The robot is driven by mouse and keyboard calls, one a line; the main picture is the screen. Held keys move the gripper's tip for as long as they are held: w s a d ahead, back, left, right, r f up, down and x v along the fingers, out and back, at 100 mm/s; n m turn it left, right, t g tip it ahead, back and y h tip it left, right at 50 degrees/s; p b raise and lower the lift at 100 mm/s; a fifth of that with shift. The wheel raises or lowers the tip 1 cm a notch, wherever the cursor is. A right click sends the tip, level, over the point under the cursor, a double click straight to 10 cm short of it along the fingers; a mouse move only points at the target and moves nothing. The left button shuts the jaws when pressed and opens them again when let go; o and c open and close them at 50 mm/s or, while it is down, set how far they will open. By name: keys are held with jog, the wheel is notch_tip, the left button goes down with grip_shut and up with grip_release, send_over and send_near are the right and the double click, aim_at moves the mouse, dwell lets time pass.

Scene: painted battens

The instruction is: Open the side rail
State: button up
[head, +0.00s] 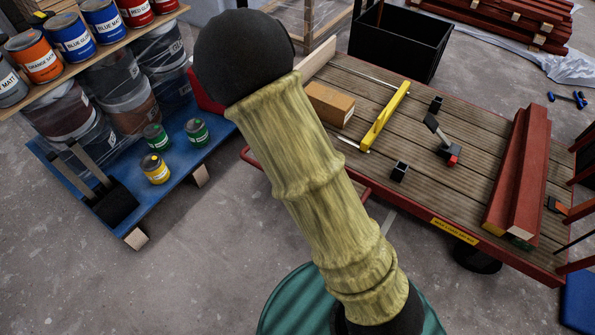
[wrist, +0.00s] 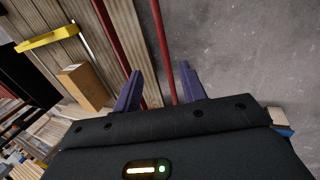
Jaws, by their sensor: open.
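A thin red tube, which looks like the side rail (head: 366,193), runs along the near side of the plank-topped cart (head: 330,85). My arm covers much of it in the head view. In the wrist view the red rail (wrist: 164,50) stands a little out from the cart's red edge (wrist: 112,35), with bare floor beyond it. My gripper (wrist: 160,75) is open, with its two purple fingers spread to either side of the rail. I cannot tell whether a finger touches it. My gripper is hidden in the head view.
On the cart are a cardboard box (head: 330,104), a yellow bar (head: 387,115), small black brackets and red beams (head: 520,165). A blue pallet (head: 165,195) with paint tins is at left. A green round object (head: 295,300) is at the bottom. Floor is clear at lower left.

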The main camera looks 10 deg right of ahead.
jog(key=shift+r, duration=0.25)
jog(key=c, duration=0.5)
jog(key=s+d+r+m+p, duration=0.1)
jog(key=r+p, duration=0.1)
jog(key=r, duration=0.2)
jog(key=s+d+r+m+y+p, duration=0.1)
jog(key=s+r+m+p, duration=0.1)
jog(key=r, duration=0.2)
jog(key=s+d+r+m+y+p, duration=0.1)
jog(key=s+r+m+p, duration=0.1)
jog(key=r, duration=0.3)
jog(key=shift+s+d+r, duration=0.1)
jog(key=shift+s+d, duration=0.15)
jog(key=shift+d, duration=0.05)
grip_shut()
jog(key=s+d+r+m+p, duration=0.1)
jog(key=s+r+m+p, duration=0.2)
jog(key=s+r, duration=0.3)
notch_tip(320, 180, up, 3)
jog(key=shift+d+f+m+y+p, duration=0.1)
jog(key=shift+d+m+y+p, duration=0.3)
jog(key=shift+m, duration=0.1)
jog(key=shift+w, duration=0.1)
